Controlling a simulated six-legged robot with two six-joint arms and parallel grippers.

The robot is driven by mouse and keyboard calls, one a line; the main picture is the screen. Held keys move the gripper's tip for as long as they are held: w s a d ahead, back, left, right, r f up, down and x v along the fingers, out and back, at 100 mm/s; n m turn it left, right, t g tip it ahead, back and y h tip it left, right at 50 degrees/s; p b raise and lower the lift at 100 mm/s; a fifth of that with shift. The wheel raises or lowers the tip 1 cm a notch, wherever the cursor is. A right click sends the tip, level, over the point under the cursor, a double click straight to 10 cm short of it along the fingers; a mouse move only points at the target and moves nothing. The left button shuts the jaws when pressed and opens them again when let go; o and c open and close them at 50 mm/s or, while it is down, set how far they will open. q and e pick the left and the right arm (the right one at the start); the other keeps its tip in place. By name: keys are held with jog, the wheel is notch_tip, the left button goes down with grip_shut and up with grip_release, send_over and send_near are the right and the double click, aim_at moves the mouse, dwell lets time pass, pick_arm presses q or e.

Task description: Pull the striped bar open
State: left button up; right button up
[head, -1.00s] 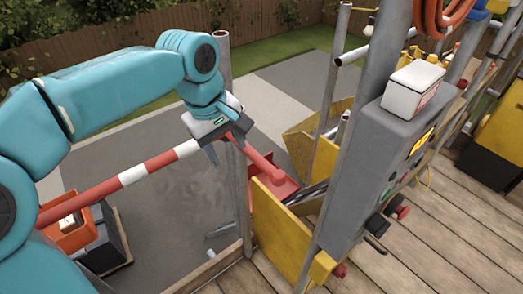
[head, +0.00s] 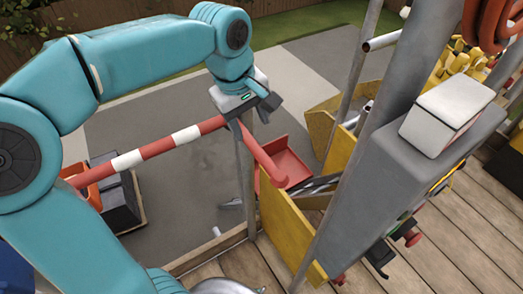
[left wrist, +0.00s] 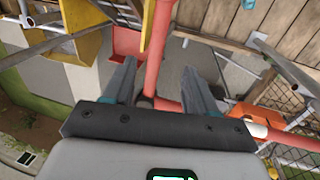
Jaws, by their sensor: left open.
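The striped bar (head: 155,148) is red with white bands and slopes up from the left towards my left gripper (head: 248,118). A plain red arm (head: 266,162) runs from beneath the gripper down to a rounded end by the yellow panel. My left gripper is open at the corner between bar and arm. In the left wrist view, a red tube (left wrist: 158,45) passes between the spread fingers (left wrist: 160,72); whether they touch it is unclear. A white band (left wrist: 257,130) shows to the right there. My right gripper is not in view.
A grey control box (head: 400,175) with a white box (head: 446,117) on it stands to the right. A yellow panel (head: 285,230), a red tray (head: 285,163) and scaffold poles are close by. An orange bin (head: 92,192) lies below left, beyond the wooden deck (head: 440,250).

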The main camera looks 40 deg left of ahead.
aim_at(262, 155)
pick_arm(q)
jog(key=x, duration=1.2)
jog(key=shift+d, duration=0.15)
jog(key=shift+w+f, duration=0.25)
jog(key=shift+f, duration=0.2)
jog(key=shift+s, duration=0.2)
jog(key=shift+w+r, duration=0.1)
grip_shut()
